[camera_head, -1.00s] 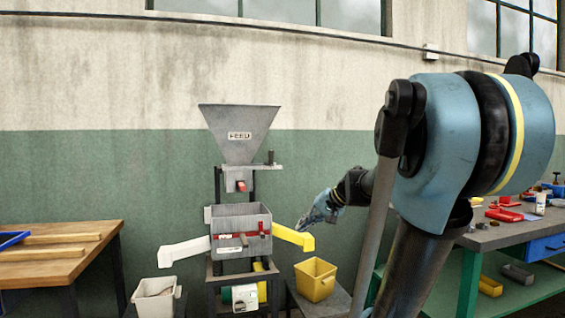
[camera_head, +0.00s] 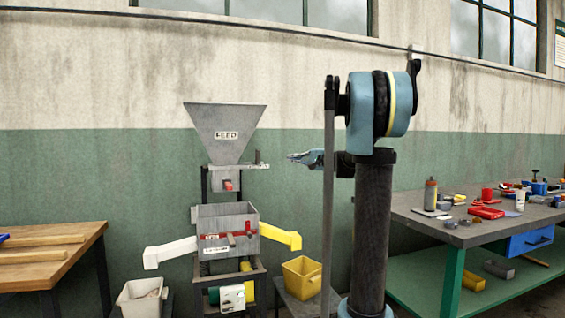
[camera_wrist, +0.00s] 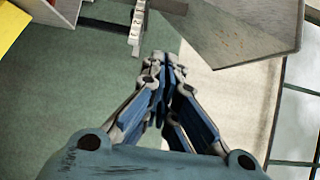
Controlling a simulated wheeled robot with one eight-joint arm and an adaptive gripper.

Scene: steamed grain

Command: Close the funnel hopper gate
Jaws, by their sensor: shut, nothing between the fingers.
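The grey funnel hopper (camera_head: 225,120) labelled FEED stands against the wall in the head view. A flat plate (camera_head: 245,166) with a short dark upright post (camera_head: 257,157) sticks out to the right under its outlet. In the wrist view the funnel (camera_wrist: 240,35) fills the upper right, and the end of a pale plate with holes (camera_wrist: 138,25) lies ahead, left of the fingertips. My gripper (camera_head: 290,157) is shut and empty, to the right of the post at about its height, apart from it. It also shows in the wrist view (camera_wrist: 163,62). The gate opening inside the outlet is hidden.
Below the funnel is a grey box (camera_head: 215,216) with a red bar, a white chute (camera_head: 168,252) and a yellow chute (camera_head: 283,236). A white bin (camera_head: 140,300) and a yellow bin (camera_head: 301,278) stand beneath. A cluttered workbench (camera_head: 480,230) is at right.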

